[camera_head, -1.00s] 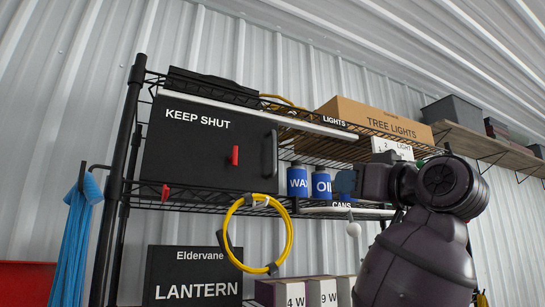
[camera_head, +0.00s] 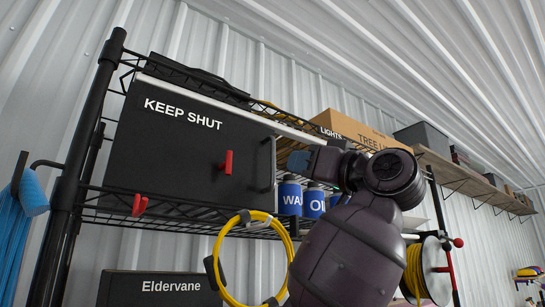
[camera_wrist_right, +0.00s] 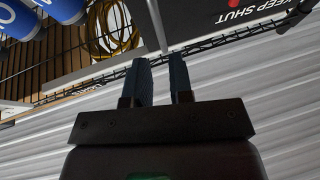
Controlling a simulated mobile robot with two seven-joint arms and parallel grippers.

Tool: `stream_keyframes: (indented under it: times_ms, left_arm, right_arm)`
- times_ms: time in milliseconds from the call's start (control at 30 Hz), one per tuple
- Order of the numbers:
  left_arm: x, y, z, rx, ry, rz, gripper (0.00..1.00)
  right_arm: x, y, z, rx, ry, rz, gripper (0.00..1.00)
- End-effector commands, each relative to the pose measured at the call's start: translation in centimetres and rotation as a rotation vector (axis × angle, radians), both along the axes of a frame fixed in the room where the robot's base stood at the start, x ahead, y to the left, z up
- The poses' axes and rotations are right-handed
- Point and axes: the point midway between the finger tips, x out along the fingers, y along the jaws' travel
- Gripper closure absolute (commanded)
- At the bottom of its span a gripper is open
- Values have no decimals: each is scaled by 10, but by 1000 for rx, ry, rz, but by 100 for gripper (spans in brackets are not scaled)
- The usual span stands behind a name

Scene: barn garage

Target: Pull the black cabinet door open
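The black cabinet door (camera_head: 190,155), labelled "KEEP SHUT", appears closed on the upper wire shelf. A red latch (camera_head: 226,162) sits on its face, and a dark vertical handle (camera_head: 269,163) is near its right edge. My right gripper (camera_head: 303,160) is just right of the handle in the head view, apart from it, its blue fingers pointing left. In the wrist view the two fingers (camera_wrist_right: 161,80) are spread with nothing between them, and the door (camera_wrist_right: 205,18) shows upside down at upper right. The handle is not clear there. My left gripper is in neither view.
Blue cans (camera_head: 290,196) stand on the shelf right of the cabinet, below my fingers. A yellow cable coil (camera_head: 228,262) hangs from the shelf edge. A black shelf post (camera_head: 75,170) stands at left, and a tree-lights box (camera_head: 345,127) sits on top.

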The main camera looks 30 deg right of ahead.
Motion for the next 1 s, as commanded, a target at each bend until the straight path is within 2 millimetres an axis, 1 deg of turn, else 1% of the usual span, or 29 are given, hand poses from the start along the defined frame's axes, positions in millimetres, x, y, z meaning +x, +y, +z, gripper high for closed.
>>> stream_keyframes:
  times_ms: [33,200,300,433,600,867,900,967,1000]
  left_arm:
    - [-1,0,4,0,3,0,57]
    - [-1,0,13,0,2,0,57]
    - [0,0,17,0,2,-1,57]
    - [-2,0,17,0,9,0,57]
    - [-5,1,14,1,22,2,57]
    - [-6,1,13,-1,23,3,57]
    - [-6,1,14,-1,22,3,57]
    - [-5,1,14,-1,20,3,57]
    - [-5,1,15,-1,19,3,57]
  right_arm:
    - [9,4,6,0,3,5,79]
    - [34,12,17,1,4,4,79]
    - [47,17,22,1,3,3,79]
    - [59,21,27,0,2,3,79]
    - [66,23,29,0,0,0,79]
    - [67,23,29,0,0,0,79]
    - [67,23,29,0,0,0,81]
    - [67,23,29,0,0,0,90]
    - [67,23,29,0,0,0,96]
